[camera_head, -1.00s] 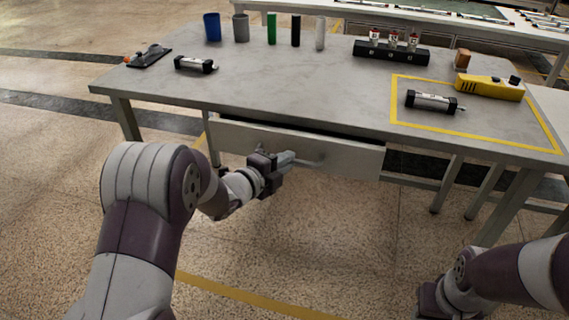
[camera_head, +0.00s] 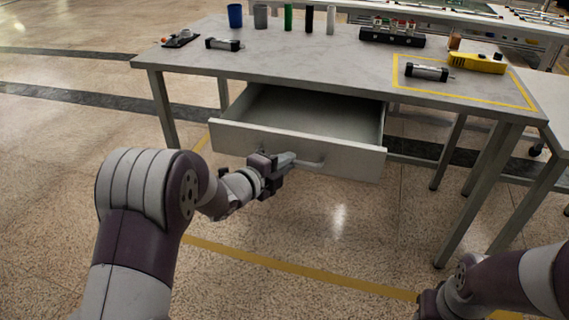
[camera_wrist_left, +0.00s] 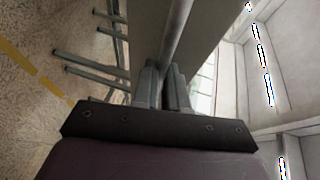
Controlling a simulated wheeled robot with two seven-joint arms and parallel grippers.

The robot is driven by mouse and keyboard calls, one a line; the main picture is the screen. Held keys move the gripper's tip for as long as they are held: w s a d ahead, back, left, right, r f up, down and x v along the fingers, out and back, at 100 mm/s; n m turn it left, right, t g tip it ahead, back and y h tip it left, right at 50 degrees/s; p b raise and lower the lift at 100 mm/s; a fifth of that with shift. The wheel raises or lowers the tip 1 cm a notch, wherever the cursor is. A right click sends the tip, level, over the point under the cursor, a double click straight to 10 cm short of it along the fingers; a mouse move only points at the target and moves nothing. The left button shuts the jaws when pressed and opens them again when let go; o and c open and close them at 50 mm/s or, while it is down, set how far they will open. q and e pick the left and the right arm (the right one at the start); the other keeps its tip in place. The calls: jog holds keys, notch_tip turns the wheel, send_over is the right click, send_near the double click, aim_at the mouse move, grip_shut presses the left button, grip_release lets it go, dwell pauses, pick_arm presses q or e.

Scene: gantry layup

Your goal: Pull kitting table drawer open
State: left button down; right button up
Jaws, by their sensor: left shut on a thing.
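The kitting table (camera_head: 290,62) has a grey top, and its drawer (camera_head: 240,138) stands well out from under the front edge. The inside of the drawer that shows is empty. A bar handle (camera_head: 312,164) runs across the drawer front. My left gripper (camera_head: 288,160) is shut on the left part of this handle. In the left wrist view the handle bar (camera_wrist_left: 177,35) runs up from between the fingers (camera_wrist_left: 163,88) of my left gripper. My right arm is at the lower right, and its gripper (camera_head: 428,304) is partly cut off by the bottom edge.
On the table stand several cups and cylinders (camera_head: 288,17), a black holder (camera_head: 392,38), a yellow tool (camera_head: 477,64) and black-and-silver cylinders (camera_head: 427,72). Another table stands at the right. The floor before the drawer is clear.

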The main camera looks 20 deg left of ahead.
pick_arm(q)
jog(key=c, duration=1.2)
grip_release()
jog(key=shift+o, duration=0.2)
jog(key=p+v, duration=0.3)
jog(key=v, duration=0.9)
jog(key=shift+s+a, duration=0.2)
jog(key=shift+s, duration=0.05)
